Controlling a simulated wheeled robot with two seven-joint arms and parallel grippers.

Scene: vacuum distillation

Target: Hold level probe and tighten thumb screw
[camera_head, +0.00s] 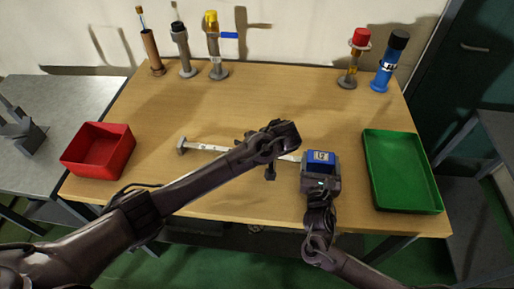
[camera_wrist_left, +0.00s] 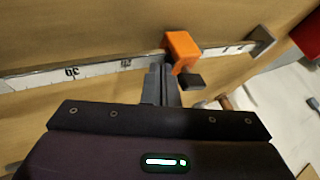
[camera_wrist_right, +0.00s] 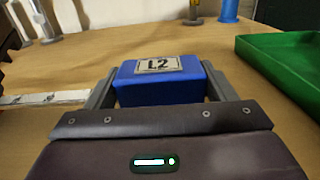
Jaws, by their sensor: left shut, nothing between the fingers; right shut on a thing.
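A blue block marked L2 (camera_head: 320,160) sits at the right end of a pale ruler bar with a scale (camera_head: 205,147) on the table; it also shows in the right wrist view (camera_wrist_right: 160,82). My right gripper (camera_head: 320,167) is shut on the blue block, one finger on each side. In the left wrist view an orange slider (camera_wrist_left: 180,50) sits on the bar. A small dark piece (camera_wrist_left: 191,81) beside it may be the thumb screw. My left gripper (camera_wrist_left: 164,76) is shut and empty close by the slider; I cannot tell if they touch. In the head view my left arm hides the slider.
A red bin (camera_head: 98,151) stands on the left and a green tray (camera_head: 402,172) on the right, close to my right gripper. Several upright tools in stands line the back edge, including a blue one (camera_head: 388,64). The table's middle behind the bar is clear.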

